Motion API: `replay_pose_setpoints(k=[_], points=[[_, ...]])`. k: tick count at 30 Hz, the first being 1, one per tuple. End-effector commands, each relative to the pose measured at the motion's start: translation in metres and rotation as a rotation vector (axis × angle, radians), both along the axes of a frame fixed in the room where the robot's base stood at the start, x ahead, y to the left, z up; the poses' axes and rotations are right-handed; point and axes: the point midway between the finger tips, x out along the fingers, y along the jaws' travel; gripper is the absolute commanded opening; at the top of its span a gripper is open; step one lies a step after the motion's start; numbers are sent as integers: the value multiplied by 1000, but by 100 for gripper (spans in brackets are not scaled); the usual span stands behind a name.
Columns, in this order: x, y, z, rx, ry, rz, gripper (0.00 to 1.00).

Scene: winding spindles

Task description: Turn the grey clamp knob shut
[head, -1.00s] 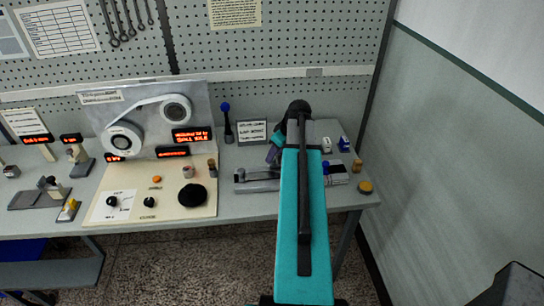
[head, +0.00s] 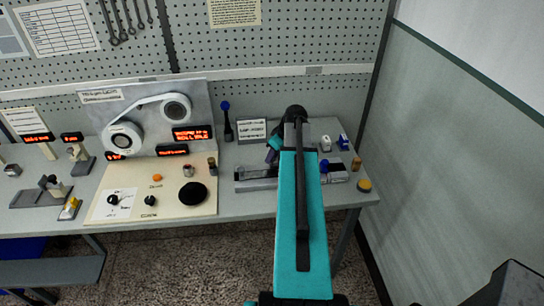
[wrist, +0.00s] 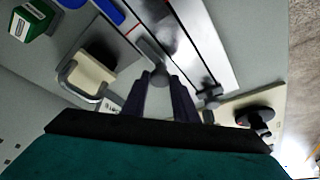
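In the wrist view a grey knob with a bar running up and left from it (wrist: 158,73) lies at the tips of my gripper (wrist: 161,80); I take it as the clamp knob. My two dark fingers stand apart, one on each side of the knob's near end. I cannot tell whether they press on it. The grey fixture (head: 256,185) shows on both sides of the arm, on the right part of the bench.
A cream control panel (head: 165,205) with a black knob (head: 193,193) stands to the left. A blue-topped lever (head: 227,122) and a small sign (head: 252,131) stand behind the fixture. A yellow button (head: 364,185) sits near the bench's right front corner.

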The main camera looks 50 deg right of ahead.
Motion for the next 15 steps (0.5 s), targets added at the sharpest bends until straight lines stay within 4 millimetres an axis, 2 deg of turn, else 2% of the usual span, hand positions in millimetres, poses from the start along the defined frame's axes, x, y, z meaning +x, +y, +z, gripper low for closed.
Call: replay_pose_setpoints(k=[1, 4, 15], points=[[-3, 15, 0, -1, 0, 3, 4], [0, 4, 0, 2, 0, 0, 4], [0, 3, -2, 2, 1, -67, 4]])
